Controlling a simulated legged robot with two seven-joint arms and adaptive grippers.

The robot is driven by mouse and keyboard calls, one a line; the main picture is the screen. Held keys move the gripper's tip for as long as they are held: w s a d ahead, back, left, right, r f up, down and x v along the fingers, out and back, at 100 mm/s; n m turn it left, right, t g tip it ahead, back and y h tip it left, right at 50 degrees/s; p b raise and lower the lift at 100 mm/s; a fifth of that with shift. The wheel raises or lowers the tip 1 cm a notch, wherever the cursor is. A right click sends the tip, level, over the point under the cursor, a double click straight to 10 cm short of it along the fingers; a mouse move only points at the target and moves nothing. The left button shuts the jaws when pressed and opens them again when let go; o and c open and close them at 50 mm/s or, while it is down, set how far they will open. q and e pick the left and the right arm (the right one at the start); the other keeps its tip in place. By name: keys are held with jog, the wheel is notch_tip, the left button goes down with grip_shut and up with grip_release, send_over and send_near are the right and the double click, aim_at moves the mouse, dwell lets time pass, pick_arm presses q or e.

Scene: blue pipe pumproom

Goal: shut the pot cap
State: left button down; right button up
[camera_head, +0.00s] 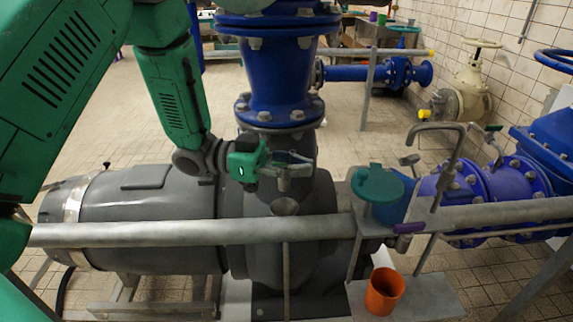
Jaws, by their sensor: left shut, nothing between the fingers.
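A teal round cap (378,184) with a small raised tab lies at the top of a blue pot (396,207), to the right of the grey pump. The cap sits toward the left of the pot and covers part of it; I cannot tell whether it is seated on the rim. My left gripper (297,166) is over the grey pump body, left of the cap and apart from it. Its fingers are shut and empty. My right gripper is not in view.
A grey rail (190,232) runs across the front, below my left gripper. A bent grey pipe (437,127) rises right of the pot. A purple item (409,227) is by the rail, and an orange cup (384,291) stands low in front. A blue vertical pipe (272,75) stands behind my gripper.

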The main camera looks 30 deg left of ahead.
pick_arm(q)
send_near(378, 175)
jog(key=s+d+r, duration=0.2)
jog(key=s+d, duration=0.1)
jog(key=shift+b+x, duration=0.4)
jog(key=shift+x, duration=0.7)
jog(key=shift+r, duration=0.1)
